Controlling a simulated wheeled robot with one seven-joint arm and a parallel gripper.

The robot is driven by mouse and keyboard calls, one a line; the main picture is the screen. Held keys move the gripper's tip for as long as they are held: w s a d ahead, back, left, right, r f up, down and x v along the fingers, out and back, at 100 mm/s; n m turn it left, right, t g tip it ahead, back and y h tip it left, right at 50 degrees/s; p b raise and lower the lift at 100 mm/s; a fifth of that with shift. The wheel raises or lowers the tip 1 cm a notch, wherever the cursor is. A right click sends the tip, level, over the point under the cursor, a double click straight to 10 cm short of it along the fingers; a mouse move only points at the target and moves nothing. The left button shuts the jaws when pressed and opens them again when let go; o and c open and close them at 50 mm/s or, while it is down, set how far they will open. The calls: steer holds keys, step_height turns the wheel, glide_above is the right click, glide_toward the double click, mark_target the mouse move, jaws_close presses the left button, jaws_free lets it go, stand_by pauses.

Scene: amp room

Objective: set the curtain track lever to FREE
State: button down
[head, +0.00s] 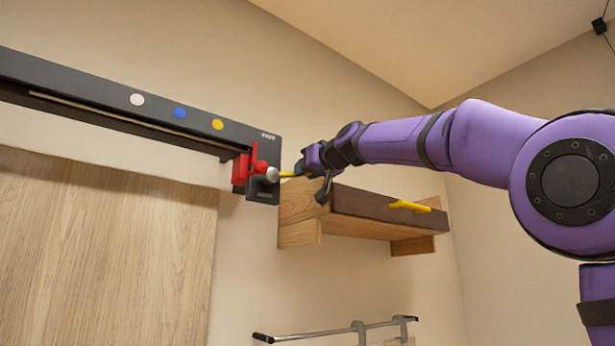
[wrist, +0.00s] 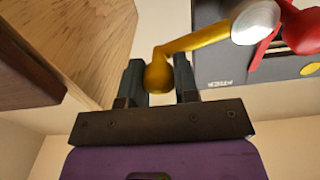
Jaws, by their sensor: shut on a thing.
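The lever is a yellow arm (head: 286,174) with a round silver hub (head: 272,174), in front of the dark end plate (head: 274,146) of the track. It points right, roughly level, between two small pale labels too small to read. My gripper (head: 306,172) is shut on its outer end. In the wrist view, the yellow lever (wrist: 195,44) runs from between my fingers (wrist: 160,78) up to the silver hub (wrist: 256,20). A red carriage with a round red knob (head: 261,167) sits immediately left of the hub and partly overlaps it.
The dark track (head: 110,98) runs left along the wall, with white, blue and yellow dots. A wooden shelf box (head: 300,204) with a yellow handle (head: 410,206) is close below my gripper. A rail (head: 325,332) is lower down. A wooden panel (head: 100,250) stands left.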

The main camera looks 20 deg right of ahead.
steer(key=r+n, duration=0.2)
steer(key=n, duration=0.1)
steer(key=shift+s+a, duration=0.1)
steer(key=shift+a, duration=0.3)
steer(key=shift+s+a+r+n, duration=0.25)
steer(key=shift+a+r+n, duration=0.45)
steer(key=shift+n, duration=0.65)
steer(key=shift+s+a+r+n, duration=0.25)
steer(key=shift+a+r+n, duration=0.45)
steer(key=shift+n, duration=0.7)
steer(key=shift+s+a+r+n, duration=0.25)
steer(key=shift+a+r+n, duration=0.2)
steer(key=shift+a+n, duration=0.65)
steer(key=shift+d+n, duration=0.2)
steer(key=shift+n, duration=0.05)
steer(key=c, duration=0.9)
jaws_free()
steer(key=shift+o, duration=0.2)
steer(key=shift+s, duration=0.1)
steer(key=v, duration=1)
steer(key=shift+s, duration=0.3)
